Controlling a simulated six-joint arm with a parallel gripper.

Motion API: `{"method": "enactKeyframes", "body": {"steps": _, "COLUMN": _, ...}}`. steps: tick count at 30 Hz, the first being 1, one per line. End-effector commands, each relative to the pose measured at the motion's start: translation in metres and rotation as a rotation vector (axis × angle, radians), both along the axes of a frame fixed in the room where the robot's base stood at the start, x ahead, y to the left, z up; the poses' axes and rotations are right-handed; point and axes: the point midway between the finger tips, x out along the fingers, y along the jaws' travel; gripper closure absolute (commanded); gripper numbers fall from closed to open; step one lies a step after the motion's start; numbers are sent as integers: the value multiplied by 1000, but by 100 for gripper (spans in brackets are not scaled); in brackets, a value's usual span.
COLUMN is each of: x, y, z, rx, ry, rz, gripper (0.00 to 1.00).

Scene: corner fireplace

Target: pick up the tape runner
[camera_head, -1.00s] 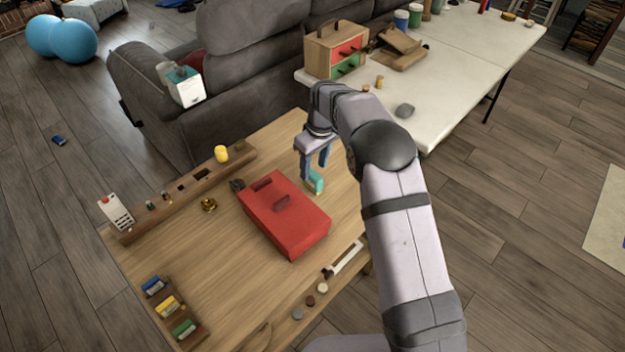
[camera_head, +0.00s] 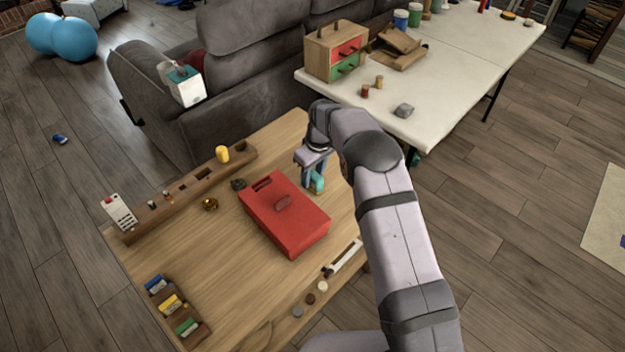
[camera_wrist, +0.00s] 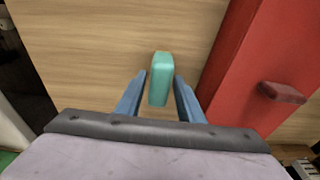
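The tape runner is a small teal block (camera_head: 317,182) on the wooden table, just right of the red box. In the wrist view the teal tape runner (camera_wrist: 161,78) lies between my two blue fingers. My gripper (camera_head: 313,187) is low over the table with its fingers on either side of the tape runner. It also shows in the wrist view (camera_wrist: 160,82), where a narrow gap is visible beside the tape runner, so the fingers are open around it. Part of the tape runner is hidden by a finger in the head view.
A red box (camera_head: 285,222) with a handle stands close beside my gripper. A wooden rack (camera_head: 190,187) runs along the back edge of the wooden table (camera_head: 235,275). A white table (camera_head: 440,105) stands to the right, beyond my arm. A grey sofa (camera_head: 240,90) is behind.

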Motion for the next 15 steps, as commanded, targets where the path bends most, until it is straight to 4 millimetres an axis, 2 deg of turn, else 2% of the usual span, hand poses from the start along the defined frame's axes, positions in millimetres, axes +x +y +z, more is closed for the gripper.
{"method": "enactKeyframes", "body": {"steps": 1, "x": 0, "y": 0, "z": 0, "rx": 0, "ry": 0, "rz": 0, "gripper": 79}}
{"method": "enactKeyframes", "body": {"steps": 3, "x": 0, "y": 0, "z": 0, "rx": 0, "ry": 0, "rz": 0, "gripper": 95}}
{"method": "enactKeyframes", "body": {"steps": 4, "x": 0, "y": 0, "z": 0, "rx": 0, "ry": 0, "rz": 0, "gripper": 100}}
{"method": "enactKeyframes", "body": {"steps": 15, "x": 0, "y": 0, "z": 5, "rx": 0, "ry": -1, "rz": 0, "gripper": 100}}
